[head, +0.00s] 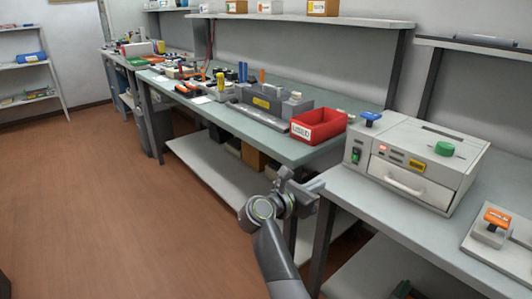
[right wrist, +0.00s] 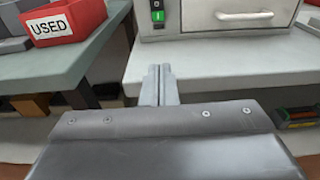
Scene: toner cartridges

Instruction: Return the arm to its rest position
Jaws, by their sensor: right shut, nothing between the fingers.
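My right gripper (head: 300,185) is raised in front of the gap between the two benches in the head view, at the end of my right arm. In the right wrist view its two fingers (right wrist: 160,84) are together with nothing between them. They point toward the front edge of the right-hand bench and touch no loose object that I can see. My left gripper does not show in either view.
A red bin (head: 318,126) labelled USED in the right wrist view (right wrist: 62,25) sits on the long workbench (head: 290,148). A grey machine (head: 415,160) with a drawer stands on the right bench (head: 375,205). Shelves are underneath. The brown floor (head: 130,220) at left is clear.

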